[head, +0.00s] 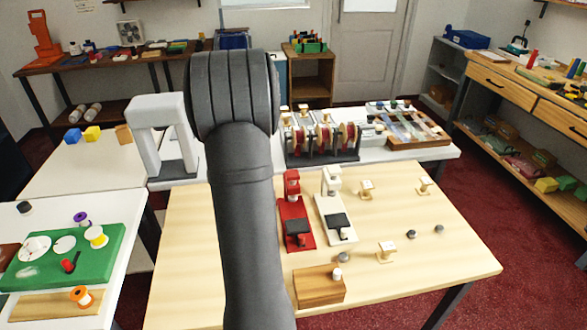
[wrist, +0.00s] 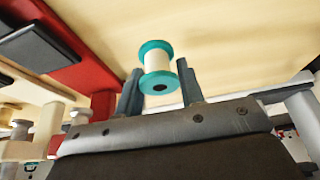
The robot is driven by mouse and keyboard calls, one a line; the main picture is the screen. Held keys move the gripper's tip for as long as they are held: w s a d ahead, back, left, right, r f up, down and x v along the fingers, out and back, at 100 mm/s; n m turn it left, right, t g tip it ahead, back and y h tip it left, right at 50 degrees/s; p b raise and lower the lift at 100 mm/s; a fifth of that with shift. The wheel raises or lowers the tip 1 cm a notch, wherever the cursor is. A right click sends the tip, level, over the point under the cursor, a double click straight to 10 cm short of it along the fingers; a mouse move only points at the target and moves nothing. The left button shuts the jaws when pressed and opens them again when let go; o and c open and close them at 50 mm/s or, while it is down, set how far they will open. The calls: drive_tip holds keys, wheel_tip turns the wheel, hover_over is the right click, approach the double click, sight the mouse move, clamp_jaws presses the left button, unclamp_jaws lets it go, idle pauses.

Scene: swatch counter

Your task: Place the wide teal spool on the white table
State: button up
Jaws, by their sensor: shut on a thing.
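The teal spool (wrist: 157,61) has teal flanges and a pale core. In the wrist view it sits between the two fingers of my gripper (wrist: 158,70), which is shut on it. Pale wood shows behind it in that view. In the head view my arm hides the gripper and the spool.
The pale wood table (head: 400,215) holds a red press (head: 291,215), a white press (head: 336,220), a wooden block (head: 318,287) and small stands. The back white table carries a spool rack (head: 322,150) and a grey-white arch (head: 160,125). A green board (head: 65,262) with spools lies front left.

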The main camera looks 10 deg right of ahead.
drive_tip(key=s+d+r, duration=0.8)
drive_tip(key=s+d, duration=0.3)
drive_tip(key=s, duration=0.1)
drive_tip(key=shift+n, duration=0.5)
drive_tip(key=w+a+f, duration=0.2)
drive_tip(key=a, duration=0.1)
drive_tip(key=w+a+f, duration=0.2)
drive_tip(key=a, duration=0.1)
drive_tip(key=w+a+f, duration=0.2)
drive_tip(key=a, duration=0.1)
drive_tip(key=shift+f, duration=2.3)
drive_tip(key=shift+f, duration=0.15)
drive_tip(key=o, duration=1)
drive_tip(key=shift+a, duration=0.1)
drive_tip(key=shift+o, duration=0.2)
